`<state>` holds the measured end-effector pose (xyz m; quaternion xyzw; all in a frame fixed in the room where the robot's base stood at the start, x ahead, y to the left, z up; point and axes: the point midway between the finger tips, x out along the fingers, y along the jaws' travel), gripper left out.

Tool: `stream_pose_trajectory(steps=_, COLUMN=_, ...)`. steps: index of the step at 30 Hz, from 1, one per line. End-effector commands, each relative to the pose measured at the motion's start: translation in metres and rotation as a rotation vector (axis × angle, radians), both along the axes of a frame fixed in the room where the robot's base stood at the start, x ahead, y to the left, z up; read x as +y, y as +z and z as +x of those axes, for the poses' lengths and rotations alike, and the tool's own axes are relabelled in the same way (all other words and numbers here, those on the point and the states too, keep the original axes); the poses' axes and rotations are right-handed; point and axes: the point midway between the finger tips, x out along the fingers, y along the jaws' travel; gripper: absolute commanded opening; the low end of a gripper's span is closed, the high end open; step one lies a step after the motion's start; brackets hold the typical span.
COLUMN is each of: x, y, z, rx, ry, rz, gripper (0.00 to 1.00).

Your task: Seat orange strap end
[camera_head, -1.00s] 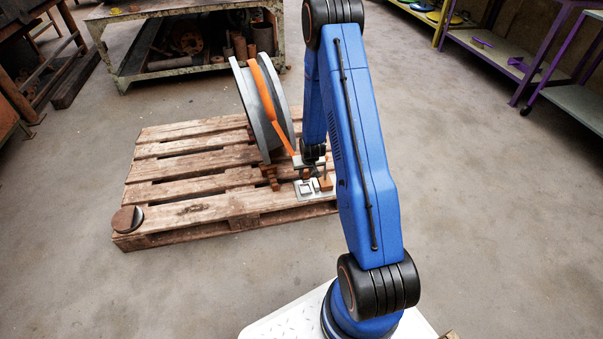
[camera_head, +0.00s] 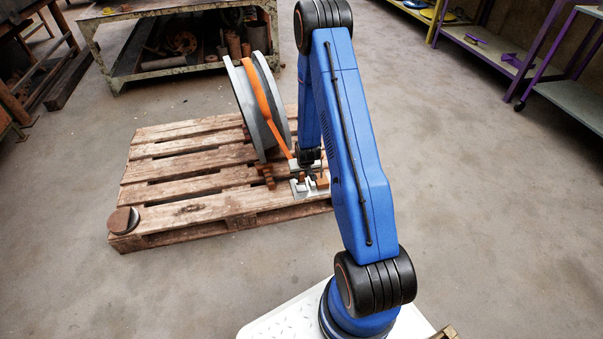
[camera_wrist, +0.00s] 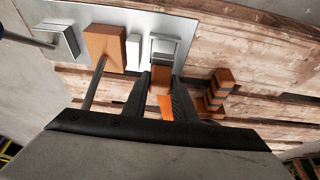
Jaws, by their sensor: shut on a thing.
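The orange strap (camera_head: 261,95) runs over a large grey flanged ring (camera_head: 241,103) and down to my gripper (camera_head: 308,166). In the wrist view my gripper (camera_wrist: 161,82) is shut on the orange strap end (camera_wrist: 160,76), with the strap trailing behind between the fingers. The fingertips are close to a small light-grey open frame (camera_wrist: 164,47) on a pale metal plate (camera_wrist: 190,26). The strap end appears in line with this frame; I cannot tell whether it touches it. The plate (camera_head: 299,190) lies on the pallet's right side, partly hidden by my arm.
The plate also carries an orange-brown block (camera_wrist: 105,47), a narrow white block (camera_wrist: 133,50) and a grey block (camera_wrist: 60,41). Orange-brown stepped blocks (camera_wrist: 219,89) stand right of my gripper. The wooden pallet (camera_head: 195,172) has a dark round disc (camera_head: 123,220) at its near-left corner.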

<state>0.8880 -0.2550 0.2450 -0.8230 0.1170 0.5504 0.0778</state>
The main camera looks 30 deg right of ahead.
Motion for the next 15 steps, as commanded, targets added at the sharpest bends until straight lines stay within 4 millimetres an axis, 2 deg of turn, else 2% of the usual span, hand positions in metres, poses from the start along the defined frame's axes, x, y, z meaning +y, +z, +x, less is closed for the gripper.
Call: stream_pose_trajectory(steps=15, x=0.000, y=-0.028, z=0.000, rx=0.000, ry=0.000, rz=0.000, gripper=0.00)
